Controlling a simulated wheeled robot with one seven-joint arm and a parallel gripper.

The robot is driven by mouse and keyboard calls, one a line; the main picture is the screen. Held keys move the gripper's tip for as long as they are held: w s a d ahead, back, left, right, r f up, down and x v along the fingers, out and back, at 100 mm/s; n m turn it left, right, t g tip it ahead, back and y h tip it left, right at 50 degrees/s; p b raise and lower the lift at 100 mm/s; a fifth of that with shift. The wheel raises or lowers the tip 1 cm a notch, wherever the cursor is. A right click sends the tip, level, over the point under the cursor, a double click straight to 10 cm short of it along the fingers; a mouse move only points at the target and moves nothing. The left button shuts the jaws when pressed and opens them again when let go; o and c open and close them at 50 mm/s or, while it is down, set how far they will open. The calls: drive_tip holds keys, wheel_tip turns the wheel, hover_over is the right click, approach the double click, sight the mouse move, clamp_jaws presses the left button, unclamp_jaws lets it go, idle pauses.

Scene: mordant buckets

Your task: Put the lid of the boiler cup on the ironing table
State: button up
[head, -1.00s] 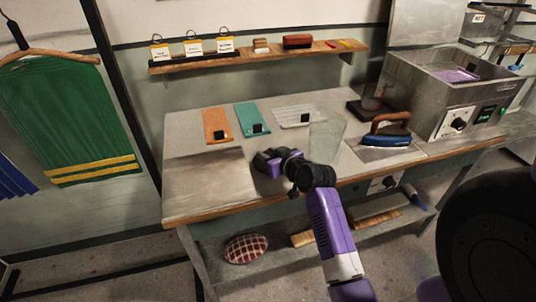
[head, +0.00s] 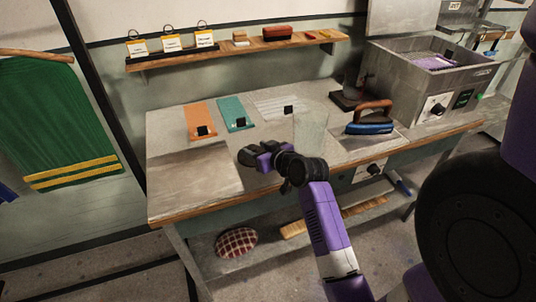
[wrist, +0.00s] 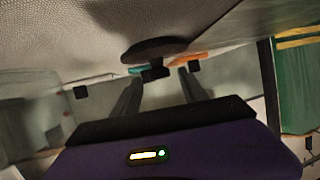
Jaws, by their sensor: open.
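My gripper (head: 262,157) is low over the left-front part of the ironing table (head: 175,197). In the wrist view my gripper (wrist: 157,92) is open, its two dark fingers apart. A dark round lid (wrist: 153,48) with a small knob is just past the fingertips, the knob between them. This view is upside down; the lid appears to rest on the tabletop, knob up, though contact is hard to confirm. In the head view the lid is hard to separate from the dark fingers. A dark, see-through cup (head: 352,84), probably the boiler cup, stands on a black base behind the iron.
A blue iron (head: 369,126) stands on the table's right part. Orange (head: 197,116) and teal (head: 232,110) cloths with black clips lie toward the back. A steel tank (head: 430,65) is at the right. A shelf (head: 232,52) runs above. The table's left front is clear.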

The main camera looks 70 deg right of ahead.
drive_tip(key=v, duration=0.9)
drive_tip(key=shift+s+a+r+b, duration=0.1)
drive_tip(key=shift+b, duration=0.25)
drive_tip(key=s+a+f+n+t+y, duration=0.1)
drive_tip(key=a+f, duration=0.2)
drive_tip(key=a, duration=0.7)
drive_tip(key=s+a+f+n+y, duration=0.1)
drive_tip(key=a+f, duration=0.2)
drive_tip(key=a, duration=0.7)
drive_tip(key=s+a+r+n+t+y, duration=0.1)
drive_tip(key=s+a+r+n+y, duration=0.1)
drive_tip(key=s+a, duration=0.4)
drive_tip(key=s+a+r+n+t+y, duration=0.1)
drive_tip(key=s+a+r+n+y, duration=0.2)
drive_tip(key=s+a, duration=0.3)
drive_tip(key=a+r+y, duration=0.1)
drive_tip(key=a, duration=0.2)
drive_tip(key=shift+a+t, duration=0.3)
drive_tip(key=shift+t, duration=0.1)
